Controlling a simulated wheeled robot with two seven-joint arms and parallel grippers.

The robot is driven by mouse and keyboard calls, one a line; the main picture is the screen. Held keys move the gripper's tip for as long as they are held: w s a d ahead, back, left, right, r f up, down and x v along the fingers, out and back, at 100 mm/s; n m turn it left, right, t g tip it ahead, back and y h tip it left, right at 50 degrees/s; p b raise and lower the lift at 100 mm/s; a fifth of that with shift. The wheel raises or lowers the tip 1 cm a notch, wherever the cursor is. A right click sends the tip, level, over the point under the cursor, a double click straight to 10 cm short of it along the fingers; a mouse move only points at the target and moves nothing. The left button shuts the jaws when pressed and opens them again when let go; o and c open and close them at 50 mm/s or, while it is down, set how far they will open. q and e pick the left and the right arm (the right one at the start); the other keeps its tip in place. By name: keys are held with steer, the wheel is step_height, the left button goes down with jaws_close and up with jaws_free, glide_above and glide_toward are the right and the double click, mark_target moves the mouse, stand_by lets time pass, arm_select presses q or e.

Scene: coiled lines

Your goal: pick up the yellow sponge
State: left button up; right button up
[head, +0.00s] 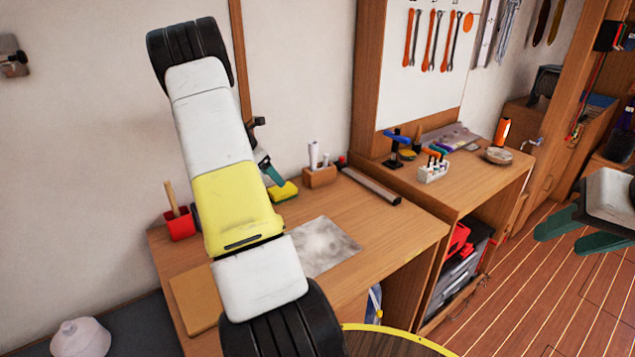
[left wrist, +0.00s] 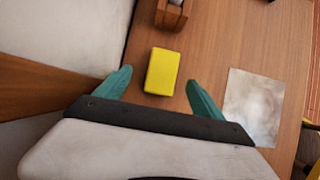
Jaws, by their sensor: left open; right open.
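The yellow sponge (head: 283,191) lies on the wooden desk near the wall, in front of the small wooden holder. In the left wrist view the sponge (left wrist: 162,71) lies between and just ahead of the two teal fingers of my left gripper (left wrist: 158,78), which is open and empty. In the head view my left arm hides most of that gripper; one teal finger (head: 273,174) shows beside the sponge. My right gripper (head: 544,234) is open and empty at the far right, over the floor, away from the sponge.
A wooden holder (head: 320,177) with white items stands behind the sponge. A grey sheet (head: 330,246) lies to its right on the desk. A red cup (head: 180,226) stands at the left. A grey bar (head: 371,186) lies at the back right. The desktop around the sponge is clear.

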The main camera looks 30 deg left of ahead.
mark_target(282, 193)
arm_select(q)
steer(key=x, duration=0.7)
steer(key=shift+s+d+f, duration=0.2)
steer(key=shift+f, duration=0.15)
steer(key=c, duration=1.4)
